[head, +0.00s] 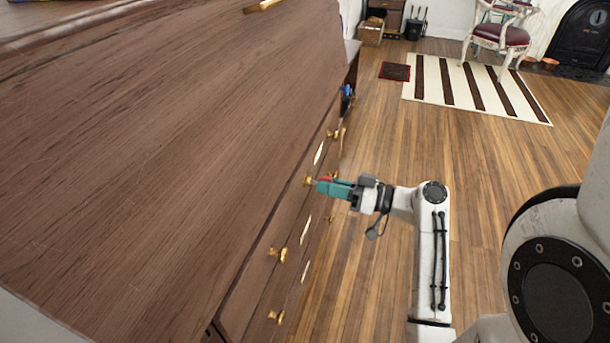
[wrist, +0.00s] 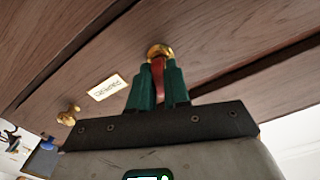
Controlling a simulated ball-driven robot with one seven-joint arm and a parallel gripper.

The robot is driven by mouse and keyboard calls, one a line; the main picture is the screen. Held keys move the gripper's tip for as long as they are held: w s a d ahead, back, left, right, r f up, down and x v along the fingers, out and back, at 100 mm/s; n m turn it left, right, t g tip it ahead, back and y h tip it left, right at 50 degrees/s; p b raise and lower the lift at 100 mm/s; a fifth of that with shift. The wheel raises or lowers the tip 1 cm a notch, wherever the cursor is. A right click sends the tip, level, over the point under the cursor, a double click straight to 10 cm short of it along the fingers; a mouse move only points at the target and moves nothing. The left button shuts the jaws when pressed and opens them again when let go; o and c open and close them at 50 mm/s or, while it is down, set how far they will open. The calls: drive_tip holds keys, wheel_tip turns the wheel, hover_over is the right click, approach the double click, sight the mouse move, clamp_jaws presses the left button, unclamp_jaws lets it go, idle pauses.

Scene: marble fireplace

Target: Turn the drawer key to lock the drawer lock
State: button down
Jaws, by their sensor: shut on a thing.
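My gripper (head: 322,185), with teal fingers, is at the front of the brown wooden drawer cabinet (head: 170,130). In the wrist view my gripper (wrist: 158,68) is shut on a red key (wrist: 158,82), whose flat part shows between the fingers. The key's far end meets a round brass fitting (wrist: 160,50) on the drawer front (wrist: 110,50), apparently the drawer lock. How deep the key sits is hidden by the fingers. In the head view a bit of the red key (head: 326,178) shows at the fingertips, beside a brass fitting (head: 309,181). Whether the lock is locked cannot be told.
Several brass knobs (head: 278,253) stick out along the cabinet front. A pale label (wrist: 104,87) and a brass knob (wrist: 68,116) are left of the key in the wrist view. A blue thing (head: 346,90) hangs farther along. The wooden floor (head: 390,120) beside the cabinet is clear.

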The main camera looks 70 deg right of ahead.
drive_tip(key=shift+w+m+p, duration=0.1)
drive_tip(key=shift+m+p, duration=0.8)
drive_tip(key=shift+p, duration=0.05)
drive_tip(key=shift+r+p, duration=0.1)
drive_tip(key=shift+p, duration=0.25)
drive_tip(key=shift+a+m+p, duration=0.1)
drive_tip(key=shift+m+p, duration=1.6)
drive_tip(key=shift+p, duration=0.2)
drive_tip(key=shift+w+m+p, duration=0.15)
drive_tip(key=shift+m+p, duration=1.05)
drive_tip(key=shift+p, duration=0.1)
